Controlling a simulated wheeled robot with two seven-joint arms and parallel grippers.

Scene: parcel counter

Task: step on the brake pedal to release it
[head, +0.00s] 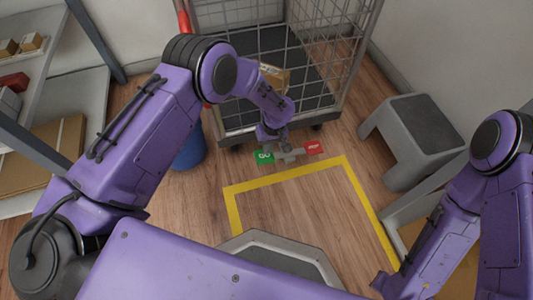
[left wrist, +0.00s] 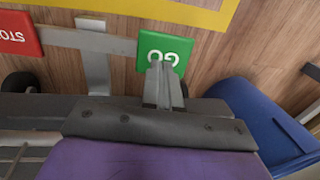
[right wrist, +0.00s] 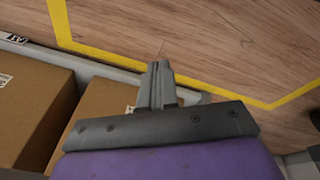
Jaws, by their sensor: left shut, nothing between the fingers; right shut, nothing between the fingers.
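The brake pedal bar at the foot of the cage trolley (head: 290,105) has a green GO pedal (head: 264,157) on its left and a red STOP pedal (head: 313,147) on its right. In the left wrist view the GO pedal (left wrist: 165,50) is at top centre and the STOP pedal (left wrist: 18,33) at top left. My left gripper (head: 274,145) is shut and empty; its fingertips overlap the lower edge of the GO pedal. I cannot tell whether they touch it. My right gripper (right wrist: 159,68) is shut and empty, away from the pedals, above boxes and floor.
A yellow floor outline (head: 288,172) lies in front of the trolley. A blue bin (head: 190,150) stands left of the pedals and a grey step stool (head: 412,135) to the right. Shelves with boxes (head: 60,150) are at the left. Cardboard boxes (right wrist: 38,105) lie below my right gripper.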

